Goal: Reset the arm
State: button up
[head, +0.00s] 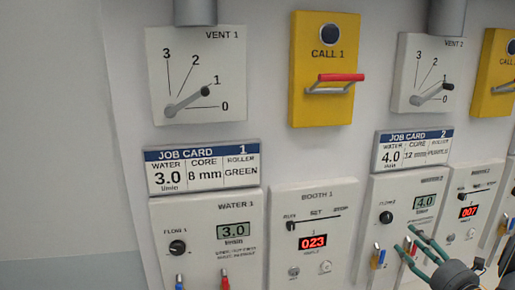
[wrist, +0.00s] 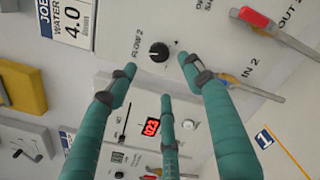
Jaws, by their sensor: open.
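My gripper (head: 408,241) has teal fingers and is at the lower right of the head view, in front of the WATER 2 panel (head: 405,190). In the wrist view my gripper (wrist: 160,75) is open, with nothing between its fingers. The black FLOW 2 knob (wrist: 159,51) shows between and beyond the two upper fingertips and looks apart from them. The knob also shows in the head view (head: 386,217), left of the fingers.
Left of station 2 are the BOOTH 1 panel (head: 315,205) and the WATER 1 panel (head: 208,215). Above are the VENT 1 dial (head: 170,60), the yellow CALL 1 box (head: 325,110) and the VENT 2 dial (head: 410,50). Bare wall (head: 50,120) fills the left.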

jog(key=x, duration=1)
jog(key=shift+w+a+r, duration=0.1)
jog(key=shift+w, duration=0.15)
jog(key=shift+w+f+n+b, duration=0.2)
jog(key=shift+f+n+b, duration=0.1)
jog(key=shift+n+b, duration=0.35)
jog(key=shift+w+n+b, duration=0.1)
jog(key=shift+n+b, duration=0.3)
jog(key=shift+n, duration=0.35)
jog(key=n+b, duration=0.1)
jog(key=n, duration=0.1)
jog(key=shift+r+n, duration=0.15)
jog(key=shift+n, duration=0.25)
jog(key=n, duration=0.3)
jog(key=y+b, duration=0.1)
jog(key=b, duration=0.4)
send_near(389, 220)
jog(key=s+a+r, duration=0.2)
jog(key=shift+s+a+r+m+y, duration=0.25)
jog(key=shift+a+r+m+y, duration=0.05)
jog(key=shift+m, duration=0.1)
